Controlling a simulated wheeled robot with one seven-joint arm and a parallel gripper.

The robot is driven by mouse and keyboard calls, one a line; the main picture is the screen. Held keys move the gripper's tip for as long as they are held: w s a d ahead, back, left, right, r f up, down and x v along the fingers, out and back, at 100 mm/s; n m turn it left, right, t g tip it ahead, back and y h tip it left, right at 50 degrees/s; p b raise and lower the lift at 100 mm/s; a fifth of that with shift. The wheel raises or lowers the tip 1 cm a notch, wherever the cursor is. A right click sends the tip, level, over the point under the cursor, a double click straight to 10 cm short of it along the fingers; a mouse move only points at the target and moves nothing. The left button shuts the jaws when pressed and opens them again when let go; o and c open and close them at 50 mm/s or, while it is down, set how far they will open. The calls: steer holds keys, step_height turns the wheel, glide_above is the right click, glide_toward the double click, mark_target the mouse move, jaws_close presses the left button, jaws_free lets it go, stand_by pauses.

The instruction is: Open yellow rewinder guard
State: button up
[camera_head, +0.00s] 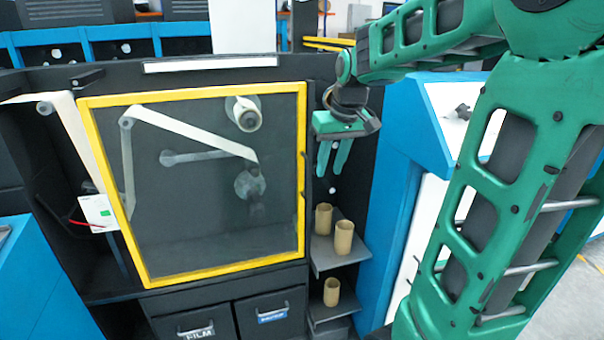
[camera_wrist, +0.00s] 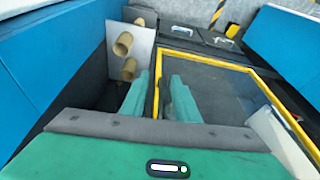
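The yellow rewinder guard (camera_head: 302,215) is a clear panel in a yellow frame. It stands shut over the rollers and white web in the head view. In the wrist view its yellow edge (camera_wrist: 250,70) crosses the middle and right. My gripper (camera_head: 332,172) is open and empty, its green fingers pointing down just right of the guard's right edge in the head view. In the wrist view the gripper (camera_wrist: 158,78) has the guard's side edge showing between its fingers. I cannot tell whether the fingers touch the frame.
Several tan cardboard cores (camera_head: 343,238) stand on small shelves (camera_head: 326,256) right of the guard. Two dark bins (camera_head: 262,312) sit below it. A blue and white machine (camera_head: 405,170) bounds the right side. A white tag (camera_head: 97,212) hangs left of the guard.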

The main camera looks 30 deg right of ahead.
steer(key=n+t, duration=0.1)
glide_toward(307, 166)
steer(key=f, duration=0.1)
steer(key=x, duration=1.1)
steer(key=shift+w, duration=0.15)
jaws_close()
